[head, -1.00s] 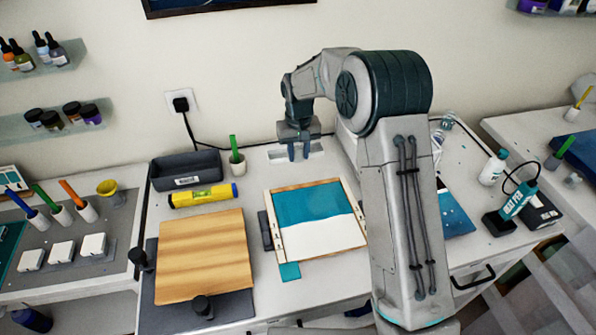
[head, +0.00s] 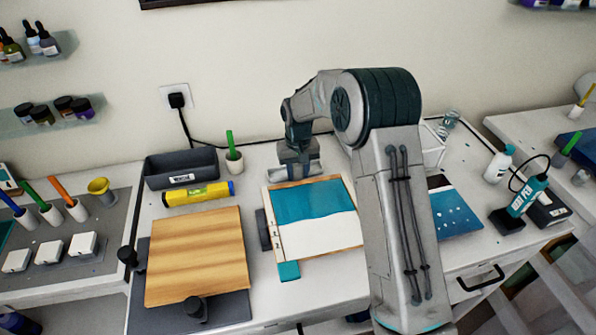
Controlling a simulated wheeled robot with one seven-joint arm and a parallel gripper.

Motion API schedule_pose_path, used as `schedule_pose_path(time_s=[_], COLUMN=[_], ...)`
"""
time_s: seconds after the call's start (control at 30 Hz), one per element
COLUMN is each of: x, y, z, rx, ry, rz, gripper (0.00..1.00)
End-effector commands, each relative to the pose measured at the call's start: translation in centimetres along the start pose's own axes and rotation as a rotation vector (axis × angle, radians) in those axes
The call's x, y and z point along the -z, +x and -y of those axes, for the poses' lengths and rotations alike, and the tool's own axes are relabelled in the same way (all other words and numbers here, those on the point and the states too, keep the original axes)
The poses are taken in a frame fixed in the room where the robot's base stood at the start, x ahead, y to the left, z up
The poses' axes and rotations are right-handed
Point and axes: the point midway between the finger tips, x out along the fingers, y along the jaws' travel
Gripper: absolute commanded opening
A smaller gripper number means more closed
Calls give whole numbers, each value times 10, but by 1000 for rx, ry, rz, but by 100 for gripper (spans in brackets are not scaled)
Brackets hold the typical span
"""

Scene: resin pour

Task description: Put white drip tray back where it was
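A pale, narrow tray-like piece (head: 306,171), which looks like the white drip tray, shows just below my gripper (head: 298,164), behind the teal and white panel. My gripper points down there, and its fingertips are hidden or too small to make out. I cannot tell whether it is shut on the tray or whether the tray touches the table.
The wood-edged teal and white panel (head: 318,232) lies just in front of my gripper. A wooden board (head: 195,255) lies front left.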

Motion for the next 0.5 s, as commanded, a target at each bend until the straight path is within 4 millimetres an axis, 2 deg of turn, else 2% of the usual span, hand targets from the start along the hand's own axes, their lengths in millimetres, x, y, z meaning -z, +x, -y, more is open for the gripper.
schedule_pose_path(time_s=[0.33, 0.5], x=[0, 1], y=[-1, -14], z=[0, 0], rx=[0, 0], ry=[0, 0], rz=[0, -5], gripper=[50, 50])
